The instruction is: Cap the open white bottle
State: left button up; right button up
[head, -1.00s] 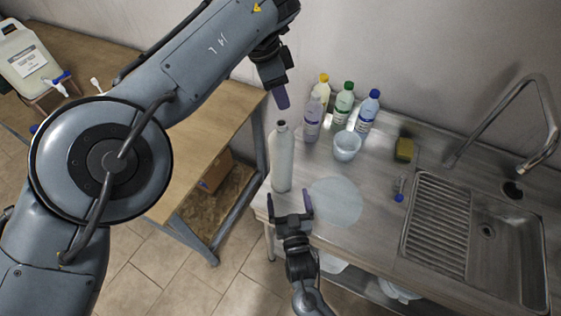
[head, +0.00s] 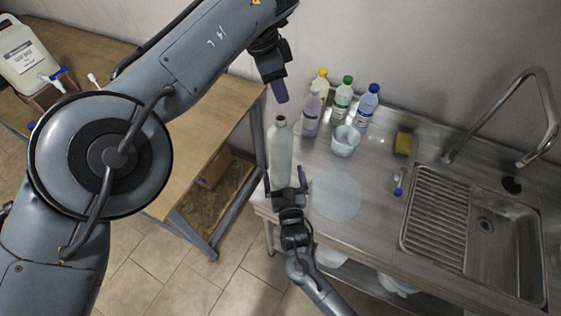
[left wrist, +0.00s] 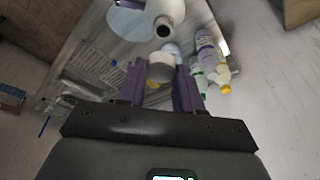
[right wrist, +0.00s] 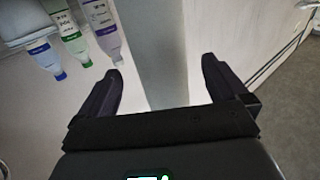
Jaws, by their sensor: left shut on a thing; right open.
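The open white bottle (head: 280,150) stands upright at the counter's left end, its dark mouth facing up. It also shows in the left wrist view (left wrist: 166,12). My left gripper (head: 280,95) is above the bottle's mouth, apart from it. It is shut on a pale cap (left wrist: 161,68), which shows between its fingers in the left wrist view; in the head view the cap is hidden. My right gripper (head: 286,179) is open low at the bottle, with a finger on either side. The right wrist view shows the bottle's pale body (right wrist: 160,50) between the open fingers.
Yellow-, green- and blue-capped bottles (head: 340,105) and a white cup (head: 345,141) stand behind and right of the white bottle. A pale round mat (head: 337,196) lies right of my right gripper. A sponge (head: 404,142) and sink (head: 490,235) are farther right.

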jog(key=shift+w+a, duration=0.25)
jog(key=shift+w, duration=1.2)
jog(key=shift+w+a, duration=0.2)
jog(key=shift+w, duration=1.25)
jog(key=shift+c, duration=0.5)
jog(key=c, duration=1.3)
pick_arm(q)
jog(key=shift+f, duration=2.45)
jog(key=shift+f, duration=0.15)
jog(key=shift+f, duration=0.7)
jog(key=shift+f, duration=0.55)
